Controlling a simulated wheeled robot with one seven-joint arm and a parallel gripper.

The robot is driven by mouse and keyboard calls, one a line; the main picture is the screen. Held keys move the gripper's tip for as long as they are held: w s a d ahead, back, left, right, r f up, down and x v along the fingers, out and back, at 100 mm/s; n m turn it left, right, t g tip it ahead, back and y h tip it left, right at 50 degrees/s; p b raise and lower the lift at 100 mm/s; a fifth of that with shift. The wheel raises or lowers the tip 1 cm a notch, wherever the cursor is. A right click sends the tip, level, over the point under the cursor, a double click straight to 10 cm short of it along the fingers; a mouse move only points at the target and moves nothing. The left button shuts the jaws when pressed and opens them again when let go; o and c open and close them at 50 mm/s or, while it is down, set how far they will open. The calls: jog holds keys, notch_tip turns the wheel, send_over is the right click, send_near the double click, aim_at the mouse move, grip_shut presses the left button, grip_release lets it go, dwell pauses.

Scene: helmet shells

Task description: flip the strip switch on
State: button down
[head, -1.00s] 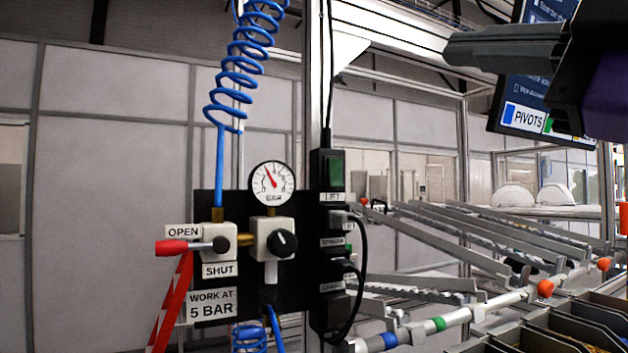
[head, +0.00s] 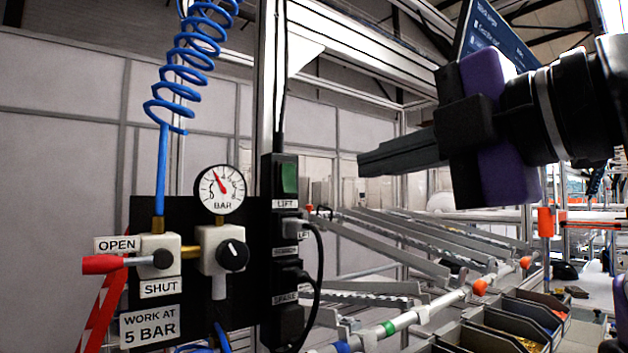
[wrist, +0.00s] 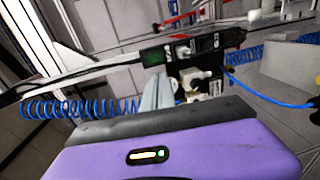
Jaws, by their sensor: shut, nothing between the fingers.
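The black power strip (head: 268,230) hangs upright on the metal post in the head view. Its green rocker switch (head: 289,178) is at the top, above a label reading LIFT. The switch also shows small and dark green in the wrist view (wrist: 153,57). I cannot tell which way the rocker is tipped. My gripper (head: 362,165) is shut and empty, pointing left, to the right of the switch at nearly the same height in the picture. It is apart from the strip.
Plugs with black cables (head: 297,224) sit in the strip below the switch. Left of it are a pressure gauge (head: 220,190), a red-handled valve (head: 105,264) and a coiled blue hose (head: 190,62). Sloped rails (head: 420,240) and parts bins (head: 500,325) lie below my gripper.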

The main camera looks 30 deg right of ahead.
aim_at(291, 190)
jog(key=p+x, duration=0.2)
jog(key=x, duration=1.1)
jog(key=shift+w+p, duration=0.25)
jog(key=shift+p, duration=0.15)
jog(key=shift+w+a, duration=0.1)
jog(key=shift+w, duration=0.1)
jog(key=shift+w+f+b, duration=0.3)
jog(key=shift+b, duration=0.1)
jog(key=shift+w+f+t+b, duration=0.1)
jog(key=shift+f+t+b, duration=0.25)
jog(key=shift+b, duration=0.5)
jog(key=shift+r, duration=0.4)
jog(key=shift+a, duration=0.1)
